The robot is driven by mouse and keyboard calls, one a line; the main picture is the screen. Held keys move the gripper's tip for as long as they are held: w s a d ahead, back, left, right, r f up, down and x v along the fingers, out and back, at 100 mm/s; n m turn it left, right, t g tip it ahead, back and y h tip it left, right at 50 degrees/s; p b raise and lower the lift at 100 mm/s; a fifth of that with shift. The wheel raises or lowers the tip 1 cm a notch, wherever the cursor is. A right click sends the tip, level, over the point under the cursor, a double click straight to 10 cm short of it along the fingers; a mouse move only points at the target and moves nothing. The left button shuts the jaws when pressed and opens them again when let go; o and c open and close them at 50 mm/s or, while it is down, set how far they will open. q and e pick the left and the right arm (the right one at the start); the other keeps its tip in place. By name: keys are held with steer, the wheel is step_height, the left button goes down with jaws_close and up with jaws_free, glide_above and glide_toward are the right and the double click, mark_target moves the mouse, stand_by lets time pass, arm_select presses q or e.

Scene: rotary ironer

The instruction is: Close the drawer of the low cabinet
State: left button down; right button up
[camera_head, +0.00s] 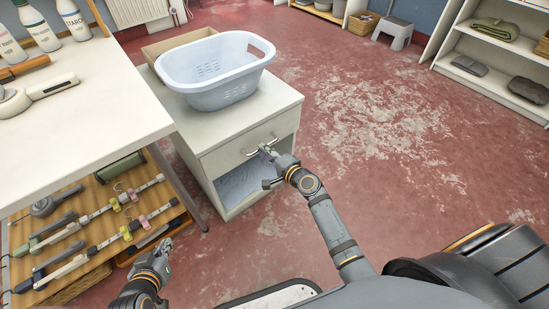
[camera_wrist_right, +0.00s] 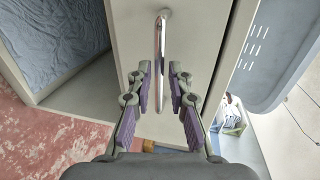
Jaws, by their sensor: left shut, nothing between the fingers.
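The low white cabinet (camera_head: 185,150) stands left of centre, with its drawer front (camera_head: 235,150) above an open shelf. In the head view I cannot tell how far the drawer stands out. Its handle (camera_head: 262,145), a slim metal bar, also shows in the right wrist view (camera_wrist_right: 160,55). My right gripper (camera_head: 268,160) is at the handle. In the wrist view its purple-padded fingers (camera_wrist_right: 160,100) are apart, one on each side of the bar's line; I see no clear contact. My left gripper (camera_head: 162,250) is shut and empty, low beside the table.
A pale blue laundry basket (camera_head: 215,72) sits on the cabinet top. Blue cloth (camera_wrist_right: 55,35) lies in the open shelf. A white table (camera_head: 85,110) with bottles and tools stands at left, above a wooden rack (camera_head: 170,205).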

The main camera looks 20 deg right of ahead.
steer(key=v, duration=0.8)
steer(key=shift+s, duration=0.35)
steer(key=shift+d, duration=0.1)
